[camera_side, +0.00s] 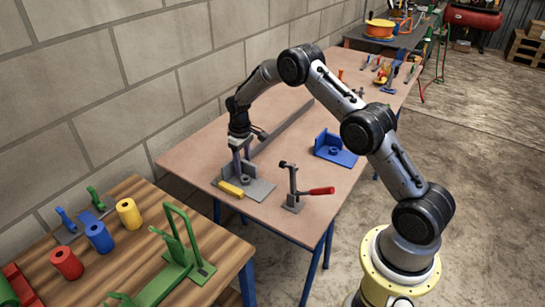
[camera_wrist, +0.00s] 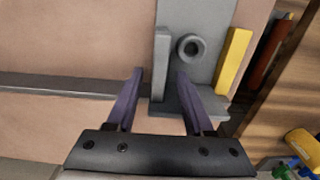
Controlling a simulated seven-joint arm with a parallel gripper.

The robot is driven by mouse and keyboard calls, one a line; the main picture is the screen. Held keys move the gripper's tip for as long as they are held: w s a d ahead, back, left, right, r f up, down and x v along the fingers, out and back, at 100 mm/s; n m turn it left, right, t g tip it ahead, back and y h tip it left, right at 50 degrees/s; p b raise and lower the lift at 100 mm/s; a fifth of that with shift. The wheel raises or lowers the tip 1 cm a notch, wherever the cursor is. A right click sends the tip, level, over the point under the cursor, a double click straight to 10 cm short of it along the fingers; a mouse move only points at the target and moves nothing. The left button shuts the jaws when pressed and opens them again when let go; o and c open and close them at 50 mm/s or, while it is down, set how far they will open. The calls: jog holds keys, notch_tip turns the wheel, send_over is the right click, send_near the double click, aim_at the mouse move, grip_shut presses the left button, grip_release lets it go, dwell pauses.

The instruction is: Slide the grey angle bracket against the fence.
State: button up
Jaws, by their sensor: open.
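The grey angle bracket (camera_side: 258,190) lies on the table's near end in the side view. It has a flat base, an upright plate and a round boss. It also shows in the wrist view (camera_wrist: 205,15). The fence (camera_side: 285,128) is a long grey bar on the table; in the wrist view (camera_wrist: 70,87) its end appears close to the bracket's upright plate. My gripper (camera_side: 241,162) points down over the bracket. In the wrist view my gripper (camera_wrist: 160,72) is open, its fingers appearing on either side of the upright plate. Whether they touch it I cannot tell.
A yellow block (camera_side: 230,189) sits at the bracket's near edge. A toggle clamp with a red handle (camera_side: 293,190) stands to the right, and a blue bracket (camera_side: 335,150) lies farther back. A wooden bench (camera_side: 130,200) with coloured parts stands front left.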

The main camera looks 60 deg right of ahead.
jog(key=shift+r, duration=4.05)
jog(key=shift+w+a+r, duration=0.15)
jog(key=shift+r, duration=0.2)
jog(key=s+a+r+n+t, duration=0.1)
jog(key=s+a+r+t, duration=0.15)
jog(key=r, duration=0.85)
jog(key=s+a+r+t, duration=0.1)
jog(key=s+a+r, duration=0.25)
jog(key=r, duration=0.75)
jog(key=s+a+r+t, duration=0.1)
jog(key=s+a+r, duration=0.15)
jog(key=s, duration=0.35)
jog(key=s+a+r+t, duration=0.1)
jog(key=s+a+r, duration=0.1)
jog(key=s+r, duration=0.3)
jog(key=s+a+f, duration=0.1)
jog(key=s+f, duration=0.3)
jog(key=s, duration=0.6)
jog(key=s+a+f+m, duration=0.1)
jog(key=s+f, duration=0.4)
jog(key=s, duration=0.5)
jog(key=shift+s+a, duration=0.15)
jog(key=shift+s, duration=0.05)
